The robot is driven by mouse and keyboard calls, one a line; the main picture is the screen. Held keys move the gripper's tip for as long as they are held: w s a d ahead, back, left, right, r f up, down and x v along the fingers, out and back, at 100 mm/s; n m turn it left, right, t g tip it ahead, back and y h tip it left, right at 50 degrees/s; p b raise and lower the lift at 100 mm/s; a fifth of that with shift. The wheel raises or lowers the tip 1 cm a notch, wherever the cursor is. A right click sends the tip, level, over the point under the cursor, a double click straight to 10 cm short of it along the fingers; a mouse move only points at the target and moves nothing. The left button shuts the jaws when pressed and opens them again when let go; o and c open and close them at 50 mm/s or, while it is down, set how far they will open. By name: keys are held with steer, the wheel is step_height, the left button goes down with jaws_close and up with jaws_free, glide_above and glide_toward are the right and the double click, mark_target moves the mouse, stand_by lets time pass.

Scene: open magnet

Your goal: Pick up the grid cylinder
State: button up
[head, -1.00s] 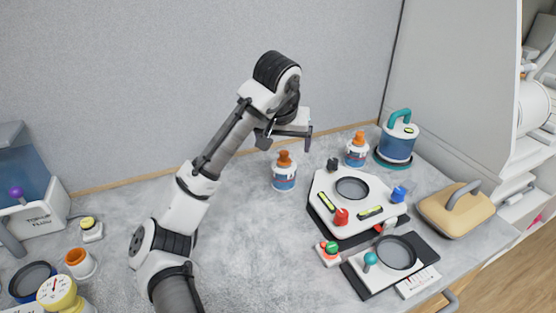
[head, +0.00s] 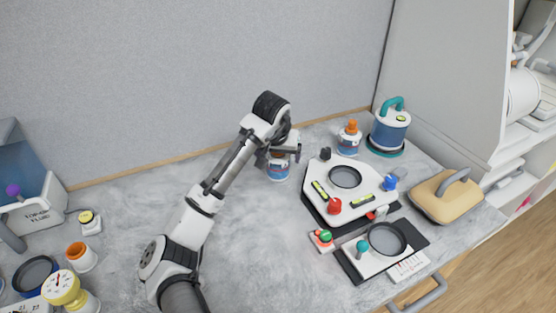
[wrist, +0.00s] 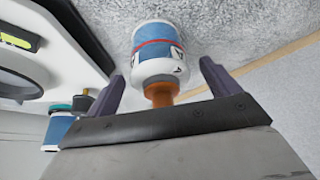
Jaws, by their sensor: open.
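A small white and blue bottle with an orange neck (head: 278,172) stands on the grey counter; nothing is plainly marked as the grid cylinder. My gripper (head: 284,153) is right at this bottle and hides its orange top in the head view. In the wrist view the bottle (wrist: 157,50) lies between the two open fingers of my gripper (wrist: 162,72), with its orange end toward the palm. A gap shows on each side, so the fingers do not grip it. A similar orange-topped bottle (head: 349,141) stands farther right.
A white device with a round dark disc (head: 316,192) and knobs stands close right of the bottle. Behind it is a blue canister with a teal handle (head: 389,133). A tan handled case (head: 440,202) is at the right.

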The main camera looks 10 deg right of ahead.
steer(key=shift+x, duration=0.95)
steer(key=c, duration=1.2)
steer(key=shift+c, duration=0.3)
steer(key=shift+r, duration=0.2)
